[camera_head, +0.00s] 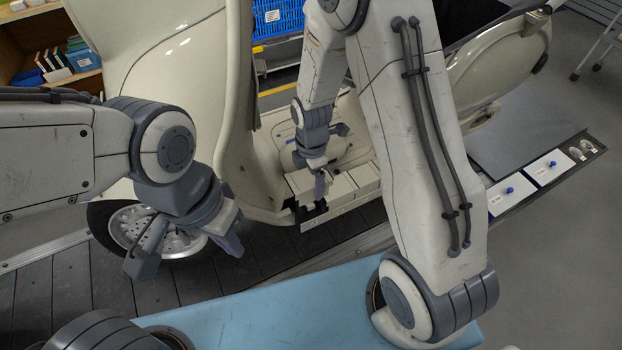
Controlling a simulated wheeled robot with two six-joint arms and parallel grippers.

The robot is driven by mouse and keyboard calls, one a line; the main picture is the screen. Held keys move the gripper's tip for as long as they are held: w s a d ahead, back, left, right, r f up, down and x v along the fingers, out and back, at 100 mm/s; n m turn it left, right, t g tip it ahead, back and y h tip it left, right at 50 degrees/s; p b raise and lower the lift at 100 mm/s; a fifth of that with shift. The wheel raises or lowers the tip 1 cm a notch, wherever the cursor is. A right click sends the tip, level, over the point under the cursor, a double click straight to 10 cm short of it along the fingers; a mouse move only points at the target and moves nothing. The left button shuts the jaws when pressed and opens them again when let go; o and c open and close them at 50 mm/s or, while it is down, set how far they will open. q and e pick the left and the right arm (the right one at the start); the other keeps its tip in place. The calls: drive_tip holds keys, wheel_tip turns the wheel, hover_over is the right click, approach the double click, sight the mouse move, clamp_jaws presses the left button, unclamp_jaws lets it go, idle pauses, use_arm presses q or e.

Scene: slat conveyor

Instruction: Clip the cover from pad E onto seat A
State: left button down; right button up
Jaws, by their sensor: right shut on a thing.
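My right gripper (318,182) reaches down at the row of cream block-like housings (345,192) on the scooter's floorboard. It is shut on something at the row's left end. The held piece is small and largely hidden by the fingers, so I cannot tell its shape or whether it touches a seat. A dark gap (310,213) shows at the front left of the row. I cannot make out the letters of the seats or pads. My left gripper (190,252) is open and empty, in front of the scooter's wheel.
The cream scooter (185,50) stands on the dark slat conveyor (75,290). A light blue surface (290,310) is in front. A blue crate (276,17) is behind.

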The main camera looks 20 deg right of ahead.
sight(312, 199)
idle(0.3)
drive_tip(key=shift+f, duration=0.25)
drive_tip(key=shift+f+b, duration=2.65)
drive_tip(key=shift+f, duration=0.95)
drive_tip(key=shift+f, duration=0.55)
drive_tip(key=o, duration=1.2)
drive_tip(key=shift+w, duration=0.1)
